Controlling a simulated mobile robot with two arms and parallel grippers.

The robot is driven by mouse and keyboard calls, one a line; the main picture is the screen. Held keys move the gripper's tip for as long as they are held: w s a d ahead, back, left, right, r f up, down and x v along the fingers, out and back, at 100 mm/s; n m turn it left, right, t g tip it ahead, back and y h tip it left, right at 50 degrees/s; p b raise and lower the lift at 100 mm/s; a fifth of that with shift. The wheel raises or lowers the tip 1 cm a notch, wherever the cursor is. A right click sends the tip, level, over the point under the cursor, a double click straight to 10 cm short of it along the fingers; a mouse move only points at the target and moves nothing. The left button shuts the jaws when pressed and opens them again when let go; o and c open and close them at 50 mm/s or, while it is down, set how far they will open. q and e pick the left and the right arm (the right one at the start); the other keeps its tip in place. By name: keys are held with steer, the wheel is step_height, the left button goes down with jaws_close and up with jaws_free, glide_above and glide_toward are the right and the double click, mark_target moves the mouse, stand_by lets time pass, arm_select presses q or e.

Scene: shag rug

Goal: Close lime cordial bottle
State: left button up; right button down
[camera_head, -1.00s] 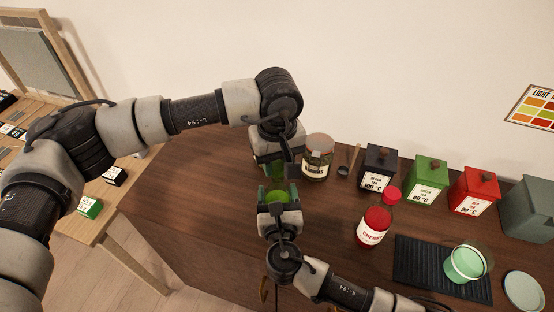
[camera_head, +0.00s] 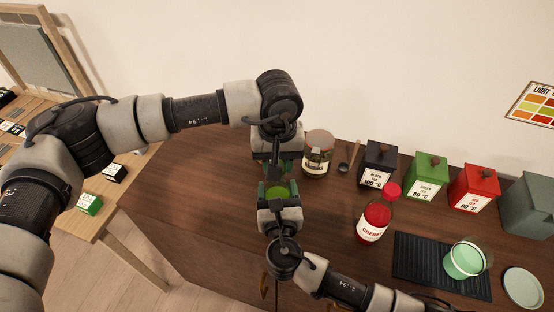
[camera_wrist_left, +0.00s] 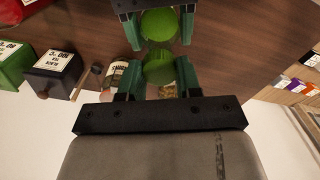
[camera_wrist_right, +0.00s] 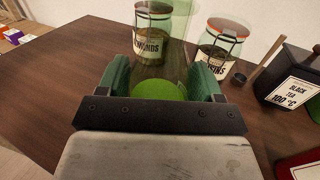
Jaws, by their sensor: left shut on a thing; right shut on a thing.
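The lime cordial bottle (camera_wrist_right: 165,45) is translucent green and stands upright in the right wrist view, with bright green at its lower part. My right gripper (camera_head: 279,190) is shut on it, a finger on each side. My left gripper (camera_head: 277,168) is just beyond it in the head view. In the left wrist view, my left gripper is shut on a round green thing (camera_wrist_left: 158,67), apparently the cap. Just past it, a second green round (camera_wrist_left: 160,25) sits between my right fingers. Whether cap and bottle touch is unclear; the bottle's top is out of the right wrist view.
Two labelled jars stand behind, one showing in the head view (camera_head: 318,153). Black (camera_head: 379,166), green (camera_head: 426,178) and red (camera_head: 474,188) tins line the back. A red cherry bottle (camera_head: 375,220) and a dark mat (camera_head: 415,262) lie right. The table's left is clear.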

arm_select(q)
steer(key=m, duration=1.3)
steer(key=shift+d, duration=0.1)
steer(key=o, duration=0.9)
steer(key=shift+r, duration=2.3)
steer(key=shift+c, duration=0.4)
